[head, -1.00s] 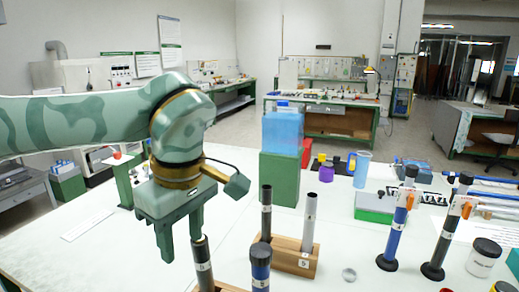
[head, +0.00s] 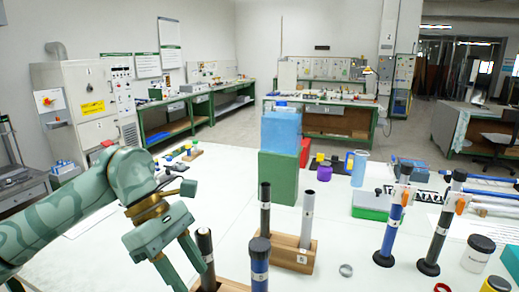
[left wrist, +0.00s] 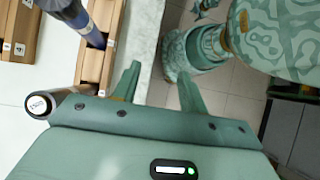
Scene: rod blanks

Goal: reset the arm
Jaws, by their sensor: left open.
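My left arm comes in low from the left in the head view. Its green gripper (head: 192,278) is open and empty, left of a dark-capped rod (head: 205,245) that stands in a front wooden block. In the left wrist view the open fingers (left wrist: 160,75) have the white table edge and tiled floor behind them, with nothing between them. A labelled rod end (left wrist: 39,105) is left of the fingers. My right gripper is in neither view.
A wooden block (head: 300,262) behind holds a dark rod (head: 266,208) and a grey rod (head: 308,215). A green block (head: 278,178) carries a blue container (head: 281,132). The white table is clear at centre left.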

